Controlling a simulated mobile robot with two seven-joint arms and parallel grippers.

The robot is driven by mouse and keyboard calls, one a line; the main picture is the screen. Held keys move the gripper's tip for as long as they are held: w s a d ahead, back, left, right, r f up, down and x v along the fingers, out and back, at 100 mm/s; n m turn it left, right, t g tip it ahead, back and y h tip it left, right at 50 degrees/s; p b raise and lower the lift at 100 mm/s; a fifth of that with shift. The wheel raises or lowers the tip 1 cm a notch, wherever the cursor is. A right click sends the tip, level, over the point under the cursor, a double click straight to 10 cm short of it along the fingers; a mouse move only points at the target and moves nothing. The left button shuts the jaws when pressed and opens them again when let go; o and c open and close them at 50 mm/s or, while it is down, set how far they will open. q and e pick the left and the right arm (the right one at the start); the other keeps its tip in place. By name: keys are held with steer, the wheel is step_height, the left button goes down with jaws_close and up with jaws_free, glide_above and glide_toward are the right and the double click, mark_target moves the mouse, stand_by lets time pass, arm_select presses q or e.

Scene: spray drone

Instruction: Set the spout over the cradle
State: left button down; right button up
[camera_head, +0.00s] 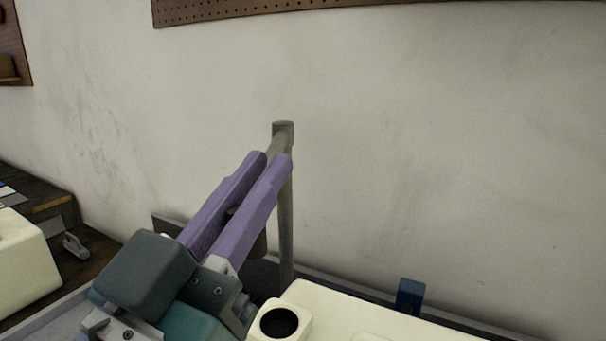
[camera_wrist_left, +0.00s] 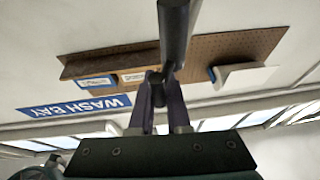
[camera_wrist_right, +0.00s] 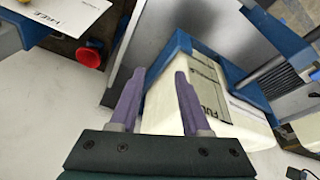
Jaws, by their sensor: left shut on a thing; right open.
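The spout (camera_head: 284,215) is a grey upright pipe with a short arm at its top. The arm reaches toward my left gripper (camera_head: 273,160), whose purple fingers are shut on it. The pipe also shows dark in the left wrist view (camera_wrist_left: 174,35), running down to between the fingers. My right gripper (camera_wrist_right: 155,85) is open, its purple fingers apart and empty, seen in front of a cream container with a printed label (camera_wrist_right: 205,90). Blue corner pieces (camera_wrist_right: 172,52) stand around that container; I cannot tell for sure that they are the cradle.
A cream tank (camera_head: 345,312) with a round black opening (camera_head: 279,322) lies below the spout. A blue bracket (camera_head: 410,296) stands behind it. A pegboard (camera_head: 380,8) is on the wall. A red knob (camera_wrist_right: 89,56) and a white card (camera_wrist_right: 70,12) show in the right wrist view.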

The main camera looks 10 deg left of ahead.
arm_select(q)
steer(key=shift+w+d+f, duration=0.1)
steer(key=shift+w+d, duration=0.1)
steer(key=shift+d, duration=0.25)
steer(key=c, duration=0.9)
jaws_free()
steer(key=b+v, duration=0.3)
steer(key=v, duration=0.6)
steer(key=shift+s+a, duration=0.1)
steer(key=shift+s, duration=0.3)
